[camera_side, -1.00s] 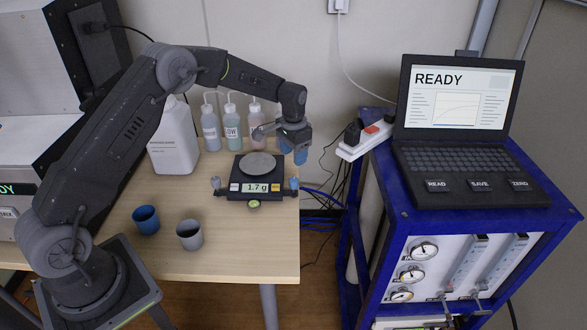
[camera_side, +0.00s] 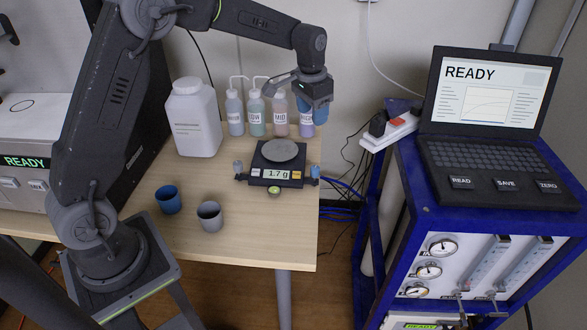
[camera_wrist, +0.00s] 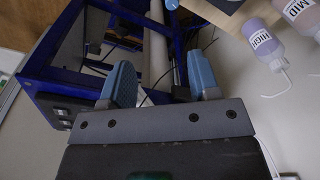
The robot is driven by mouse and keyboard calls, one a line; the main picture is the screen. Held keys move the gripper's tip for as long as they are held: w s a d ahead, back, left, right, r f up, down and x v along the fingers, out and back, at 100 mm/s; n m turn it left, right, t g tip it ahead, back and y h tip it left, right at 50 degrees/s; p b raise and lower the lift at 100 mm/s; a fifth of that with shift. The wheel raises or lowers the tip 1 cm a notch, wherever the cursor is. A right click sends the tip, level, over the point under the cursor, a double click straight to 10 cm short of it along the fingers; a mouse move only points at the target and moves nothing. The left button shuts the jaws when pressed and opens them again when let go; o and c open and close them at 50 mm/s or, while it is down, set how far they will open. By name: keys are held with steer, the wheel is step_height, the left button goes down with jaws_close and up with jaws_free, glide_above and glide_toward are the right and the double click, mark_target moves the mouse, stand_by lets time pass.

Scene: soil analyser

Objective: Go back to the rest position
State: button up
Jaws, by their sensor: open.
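My gripper (camera_side: 315,112) is raised above the back right part of the bench, in front of the rightmost wash bottle. In the wrist view its two blue fingers (camera_wrist: 161,78) stand wide apart with nothing between them. The gripper is open and empty, and it appears clear of the balance. My arm reaches across from the left, with its elbow high.
The balance (camera_side: 271,175) reads 1.7 g, its pan bare. Several wash bottles (camera_side: 255,115) and a white jug (camera_side: 193,125) stand behind it. A blue cup (camera_side: 168,200) and a grey cup (camera_side: 210,217) stand front left. A laptop (camera_side: 485,155) sits on the blue frame.

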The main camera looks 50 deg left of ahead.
steer(key=s+d+r+t, duration=0.2)
steer(key=s+d+r, duration=0.2)
steer(key=s+r, duration=0.9)
steer(key=s+d+f+t, duration=0.1)
steer(key=s+f, duration=0.1)
steer(key=s, duration=0.7)
steer(key=s+d+f+n+t, duration=0.1)
steer(key=s, duration=0.7)
steer(key=shift+s+d+f+t, duration=0.3)
steer(key=shift+s+d+f, duration=0.05)
steer(key=shift+d, duration=0.05)
